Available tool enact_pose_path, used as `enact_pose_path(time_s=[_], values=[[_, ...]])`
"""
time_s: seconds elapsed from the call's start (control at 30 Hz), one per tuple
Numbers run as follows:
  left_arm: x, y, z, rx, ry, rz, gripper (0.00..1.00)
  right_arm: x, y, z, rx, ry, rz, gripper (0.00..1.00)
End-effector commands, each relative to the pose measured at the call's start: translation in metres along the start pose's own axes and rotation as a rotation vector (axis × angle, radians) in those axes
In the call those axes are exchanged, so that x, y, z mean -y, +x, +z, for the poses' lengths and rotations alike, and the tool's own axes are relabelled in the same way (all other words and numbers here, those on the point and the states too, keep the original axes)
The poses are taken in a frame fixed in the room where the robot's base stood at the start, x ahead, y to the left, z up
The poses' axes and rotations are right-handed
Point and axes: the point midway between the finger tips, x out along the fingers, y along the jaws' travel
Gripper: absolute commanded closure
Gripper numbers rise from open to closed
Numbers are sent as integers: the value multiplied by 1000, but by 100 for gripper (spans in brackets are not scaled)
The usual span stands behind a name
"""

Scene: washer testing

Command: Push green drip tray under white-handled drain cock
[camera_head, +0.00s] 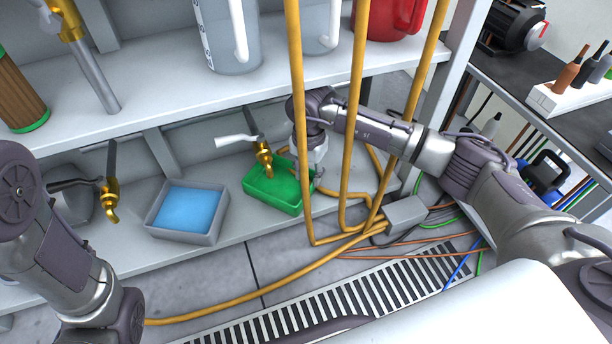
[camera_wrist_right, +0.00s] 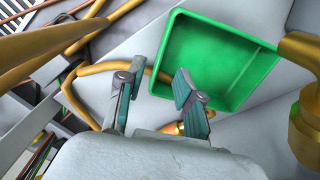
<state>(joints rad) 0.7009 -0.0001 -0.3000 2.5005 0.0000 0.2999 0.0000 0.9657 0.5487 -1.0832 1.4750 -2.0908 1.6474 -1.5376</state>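The green drip tray (camera_head: 272,196) sits on the lower shelf, turned at an angle. The white-handled drain cock (camera_head: 264,157) hangs over its back part; its white handle points left. In the right wrist view the tray (camera_wrist_right: 222,52) looks empty, and part of a brass cock (camera_wrist_right: 306,125) shows at the right edge. My right gripper (camera_head: 316,172) is at the tray's right side. In the wrist view my right gripper (camera_wrist_right: 158,79) is open with nothing held; one finger overlaps the tray's near corner, and contact is unclear. My left arm shows at left, but its gripper is out of view.
A grey tray with blue liquid (camera_head: 155,228) stands left of the green tray, near a black-handled brass cock (camera_head: 111,187). Yellow vertical pipes (camera_head: 301,130) stand in front of my right arm. A yellow hose (camera_wrist_right: 95,72) runs beside the tray. Jugs (camera_head: 226,40) stand on the upper shelf.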

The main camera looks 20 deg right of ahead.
Motion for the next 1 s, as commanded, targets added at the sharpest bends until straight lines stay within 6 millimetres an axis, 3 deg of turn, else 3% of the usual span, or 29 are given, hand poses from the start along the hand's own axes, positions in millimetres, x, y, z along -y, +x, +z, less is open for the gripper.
enact_pose_path(time_s=[0.27, 0.63, 1.0], values=[[-3, -13, -4, 1, 0, 0, 60, 0, 19, 0, 1, 0, 0, 65], [-11, -52, -18, 0, 0, 1, 60, 0, 72, 0, 1, 1, -1, 65], [-11, -53, -18, 0, -1, 1, 60, 0, 75, 0, 1, 0, 0, 65]])
